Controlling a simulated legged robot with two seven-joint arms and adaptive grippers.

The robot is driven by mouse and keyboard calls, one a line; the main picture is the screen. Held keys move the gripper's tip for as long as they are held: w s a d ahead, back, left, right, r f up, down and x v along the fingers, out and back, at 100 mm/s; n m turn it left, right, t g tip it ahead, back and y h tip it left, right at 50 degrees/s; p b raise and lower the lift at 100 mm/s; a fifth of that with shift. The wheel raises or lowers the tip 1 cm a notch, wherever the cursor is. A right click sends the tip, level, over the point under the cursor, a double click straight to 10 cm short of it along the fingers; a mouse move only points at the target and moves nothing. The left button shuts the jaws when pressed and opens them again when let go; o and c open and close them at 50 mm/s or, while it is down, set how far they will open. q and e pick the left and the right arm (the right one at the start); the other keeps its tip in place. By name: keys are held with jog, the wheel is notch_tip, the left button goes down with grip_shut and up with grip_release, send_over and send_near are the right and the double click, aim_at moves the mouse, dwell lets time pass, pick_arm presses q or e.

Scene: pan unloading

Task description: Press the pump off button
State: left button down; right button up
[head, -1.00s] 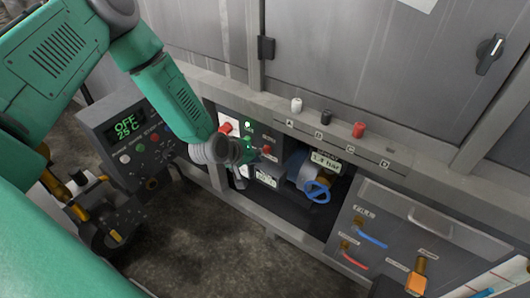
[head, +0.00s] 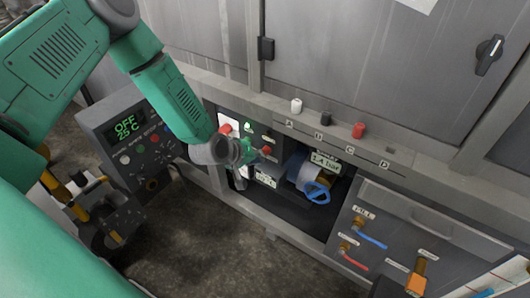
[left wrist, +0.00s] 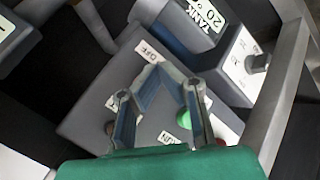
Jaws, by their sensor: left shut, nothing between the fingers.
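The pump panel shows in the head view as a dark recessed face with a red button (head: 267,149) and a lit green lamp (head: 248,127). My left gripper (head: 254,157) is shut and empty, with its tips close to that face, just left of the red button. In the left wrist view, the fingertips (left wrist: 163,70) meet just below the "OFF" label (left wrist: 148,52) on the grey panel (left wrist: 85,105). Whatever lies directly behind the tips is hidden, and I cannot tell if they touch it. A green button (left wrist: 184,119) and a red one (left wrist: 219,141) show past the fingers.
A control box reading "OFF 25 C" (head: 108,122) stands left of the panel. A blue-handled valve (head: 317,191) sits to its right. A ledge with white (head: 296,105), black (head: 326,117) and red (head: 358,130) knobs runs above.

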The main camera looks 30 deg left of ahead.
pick_arm(q)
jog(key=shift+w, duration=0.15)
jog(key=shift+w+r, duration=0.1)
jog(key=shift+w, duration=0.15)
jog(key=shift+w+d, duration=0.1)
jog(key=shift+w, duration=0.45)
dwell(0.8)
jog(key=shift+s, duration=0.95)
jog(key=s, duration=0.1)
jog(key=s+p, duration=0.1)
jog(key=s, duration=0.1)
jog(key=s+p, duration=0.1)
jog(key=s, duration=0.1)
jog(key=shift+a, duration=0.3)
